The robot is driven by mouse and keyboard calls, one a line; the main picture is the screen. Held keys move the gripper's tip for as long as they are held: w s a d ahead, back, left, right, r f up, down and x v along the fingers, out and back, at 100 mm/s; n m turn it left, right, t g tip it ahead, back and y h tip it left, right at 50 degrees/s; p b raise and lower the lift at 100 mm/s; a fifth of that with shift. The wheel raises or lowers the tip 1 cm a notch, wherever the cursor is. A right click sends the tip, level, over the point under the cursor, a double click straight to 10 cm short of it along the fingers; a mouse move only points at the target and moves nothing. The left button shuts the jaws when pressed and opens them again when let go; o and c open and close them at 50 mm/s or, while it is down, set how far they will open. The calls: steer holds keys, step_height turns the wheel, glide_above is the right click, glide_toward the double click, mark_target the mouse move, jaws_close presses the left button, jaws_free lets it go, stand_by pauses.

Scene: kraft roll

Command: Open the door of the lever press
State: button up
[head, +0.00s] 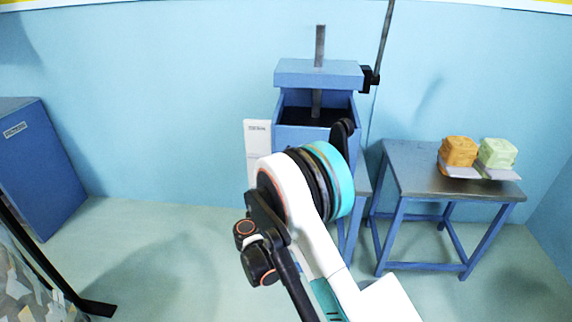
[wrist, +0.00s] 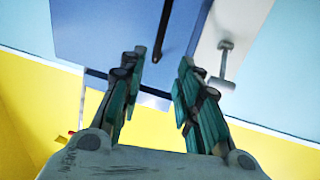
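The lever press (head: 318,75) is a blue box with a thick top plate, a vertical metal screw and a long dark lever (head: 384,40) at its right. Its lower front is largely hidden behind my arm in the head view. In the wrist view a blue panel (wrist: 105,30), seemingly the press front, carries a dark upright bar (wrist: 164,28) that looks like a door handle. My gripper (wrist: 160,62) is open, its two fingers apart on either side of the bar's lower end. I cannot tell whether they touch it. The door looks shut.
A white labelled panel (head: 257,150) stands left of the press; a side table (head: 420,175) at the right holds an orange block (head: 458,152) and a pale green block (head: 497,153). A blue cabinet (head: 35,165) is at far left. Floor between is clear.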

steer(key=b+x, duration=0.3)
steer(key=x, duration=1)
steer(key=shift+w+d+b, duration=0.2)
steer(key=shift+b, duration=0.2)
jaws_close()
